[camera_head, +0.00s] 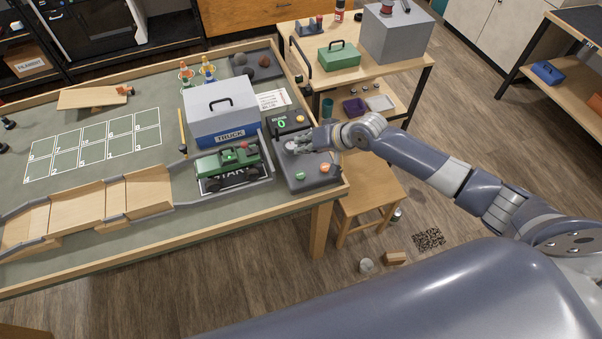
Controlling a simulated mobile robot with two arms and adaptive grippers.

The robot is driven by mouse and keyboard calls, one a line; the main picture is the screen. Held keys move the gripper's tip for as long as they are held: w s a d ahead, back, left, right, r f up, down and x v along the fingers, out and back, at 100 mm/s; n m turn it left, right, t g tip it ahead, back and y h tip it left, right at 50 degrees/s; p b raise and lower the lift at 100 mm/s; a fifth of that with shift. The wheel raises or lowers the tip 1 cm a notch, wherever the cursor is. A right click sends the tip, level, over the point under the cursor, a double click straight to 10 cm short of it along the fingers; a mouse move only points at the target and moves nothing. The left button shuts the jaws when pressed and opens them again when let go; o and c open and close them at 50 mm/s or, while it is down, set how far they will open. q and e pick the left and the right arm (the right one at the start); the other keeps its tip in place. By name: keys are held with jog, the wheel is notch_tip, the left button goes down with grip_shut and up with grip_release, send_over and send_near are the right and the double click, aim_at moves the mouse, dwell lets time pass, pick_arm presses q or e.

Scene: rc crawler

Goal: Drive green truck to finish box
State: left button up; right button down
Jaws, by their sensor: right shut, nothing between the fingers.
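The green truck (228,160) sits on the START pad (238,183), beside the top of a wooden ramp track (140,193). Its nose direction is hard to tell. My right gripper (293,147) is shut and empty, low over the grey control panel (287,179) at the table's right edge; it hides part of that panel, and I cannot tell if it touches a control. The panel shows a green button (300,176) and an orange button (325,168). A grid of numbered boxes (95,146) is marked on the green mat. My left gripper is not in view.
A grey and blue TRUCK case (221,108) stands behind the truck. A small display (282,124) shows a green 0. A wooden seesaw (93,97) lies beyond the grid. A wooden stool (370,190) stands right of the table.

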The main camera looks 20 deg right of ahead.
jog(key=shift+f, duration=0.15)
jog(key=b, duration=0.7)
send_over(303, 172)
notch_tip(303, 172, down, 8)
jog(key=shift+a, duration=0.1)
jog(key=shift+f+b, duration=0.3)
jog(key=shift+b, duration=0.05)
dwell(0.9)
jog(key=shift+f, duration=0.4)
